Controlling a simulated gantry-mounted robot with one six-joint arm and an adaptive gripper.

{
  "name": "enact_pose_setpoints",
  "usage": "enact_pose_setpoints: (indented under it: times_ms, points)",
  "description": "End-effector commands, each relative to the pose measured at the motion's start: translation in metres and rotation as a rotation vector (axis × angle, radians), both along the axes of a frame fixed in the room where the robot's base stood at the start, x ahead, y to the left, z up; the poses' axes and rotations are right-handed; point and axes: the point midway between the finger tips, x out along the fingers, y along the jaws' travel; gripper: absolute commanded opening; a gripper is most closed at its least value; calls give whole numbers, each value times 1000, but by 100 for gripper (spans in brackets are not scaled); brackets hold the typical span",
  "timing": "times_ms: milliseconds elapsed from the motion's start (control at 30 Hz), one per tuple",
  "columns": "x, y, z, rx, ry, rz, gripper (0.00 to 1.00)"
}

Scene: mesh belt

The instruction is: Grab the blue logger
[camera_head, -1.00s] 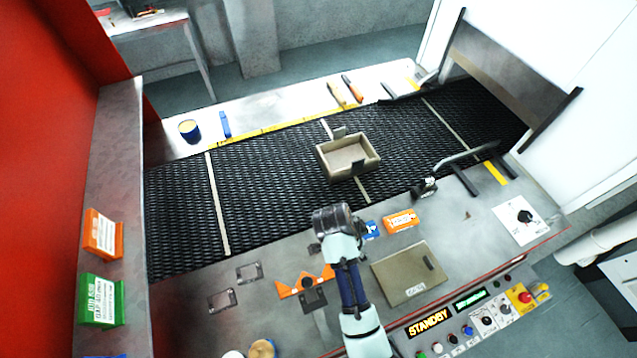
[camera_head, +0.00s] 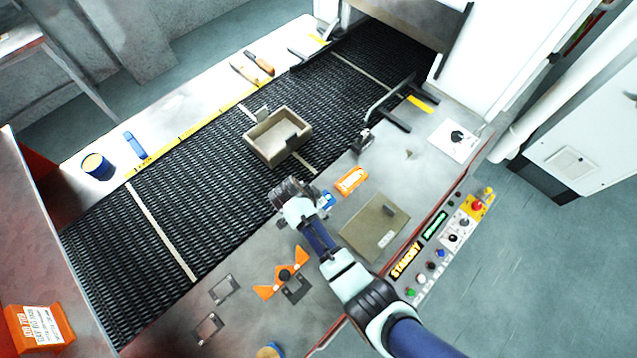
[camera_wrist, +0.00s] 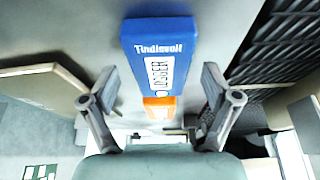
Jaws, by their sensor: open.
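The blue logger (camera_wrist: 158,50) shows large in the wrist view, with a white label reading LOGGER. It lies on the grey panel top ahead of my gripper. In the head view only part of the blue logger (camera_head: 327,200) shows, beside my wrist, which hides the rest. My gripper (camera_wrist: 162,95) is open, with one finger on each side of the logger's line in the wrist view. I see nothing held between the fingers. In the head view my gripper (camera_head: 290,192) is over the near edge of the belt, and its fingers are hard to make out.
A flat tan cover (camera_head: 374,226) sits to the right. A beige tray (camera_head: 270,152) rests on the black mesh belt (camera_head: 205,190). An orange three-armed piece (camera_head: 266,291) lies on the near panel.

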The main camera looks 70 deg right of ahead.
Motion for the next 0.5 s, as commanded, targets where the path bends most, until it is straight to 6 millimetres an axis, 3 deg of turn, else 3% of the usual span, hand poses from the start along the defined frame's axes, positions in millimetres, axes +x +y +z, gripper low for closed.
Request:
enact_pose_setpoints:
  times_ms: [200, 500]
  points:
    - [0, -1, -2, 0, 0, 0, 88]
    - [0, -1, -2, 0, 0, 0, 39]
